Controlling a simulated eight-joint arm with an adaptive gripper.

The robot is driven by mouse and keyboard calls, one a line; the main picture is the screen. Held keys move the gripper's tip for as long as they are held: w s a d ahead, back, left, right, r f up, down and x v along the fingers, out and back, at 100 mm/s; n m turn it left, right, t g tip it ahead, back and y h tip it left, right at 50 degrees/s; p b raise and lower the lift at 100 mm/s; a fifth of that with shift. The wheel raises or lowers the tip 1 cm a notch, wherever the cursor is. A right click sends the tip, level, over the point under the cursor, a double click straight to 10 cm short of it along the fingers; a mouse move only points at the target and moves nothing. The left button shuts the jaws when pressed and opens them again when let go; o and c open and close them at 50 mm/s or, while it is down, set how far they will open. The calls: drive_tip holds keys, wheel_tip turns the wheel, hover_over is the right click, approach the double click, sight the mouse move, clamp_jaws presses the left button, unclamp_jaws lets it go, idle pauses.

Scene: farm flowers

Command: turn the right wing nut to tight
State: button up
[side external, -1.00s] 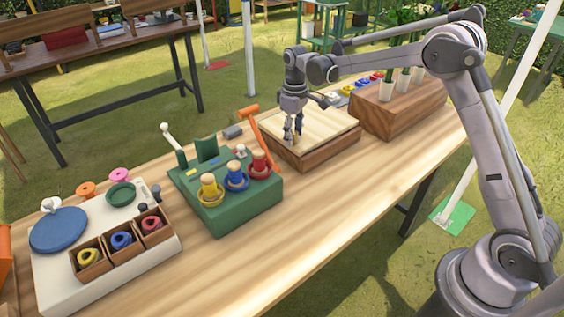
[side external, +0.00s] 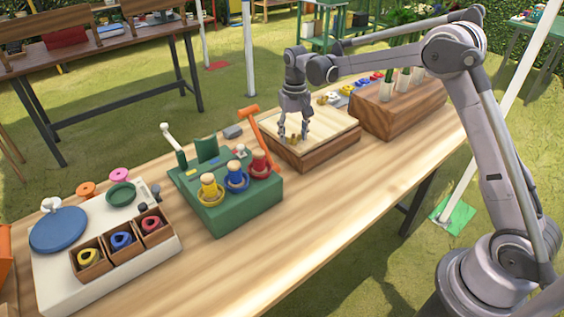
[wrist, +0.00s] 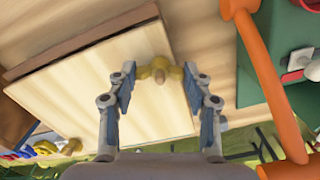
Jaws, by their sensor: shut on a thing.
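A wooden press or box with a pale board on top (side external: 335,127) stands on the table. A brass-yellow wing nut (wrist: 158,72) sits at the board's edge, on the right in the wrist view. My gripper (wrist: 158,80) points down over it, one finger on each side, and is shut on it. In the side external view my gripper (side external: 293,136) is low at the board's left part, and the held wing nut shows only in small part between the fingers. A second yellow wing nut (wrist: 71,147) is at the lower left of the wrist view, clear of my gripper.
An orange lever (side external: 263,133) rises close to the left of the board, on the side of the green stand (side external: 245,205) with coloured pegs. A wooden block with white pots (side external: 400,110) stands at the right. The table front is clear (side external: 330,190).

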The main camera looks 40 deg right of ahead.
sight(293, 136)
drive_tip(key=m, duration=1.3)
drive_tip(key=shift+r, duration=0.1)
idle(0.4)
drive_tip(key=o, duration=1.2)
drive_tip(key=shift+c, duration=0.2)
wheel_tip(293, 136, up, 12)
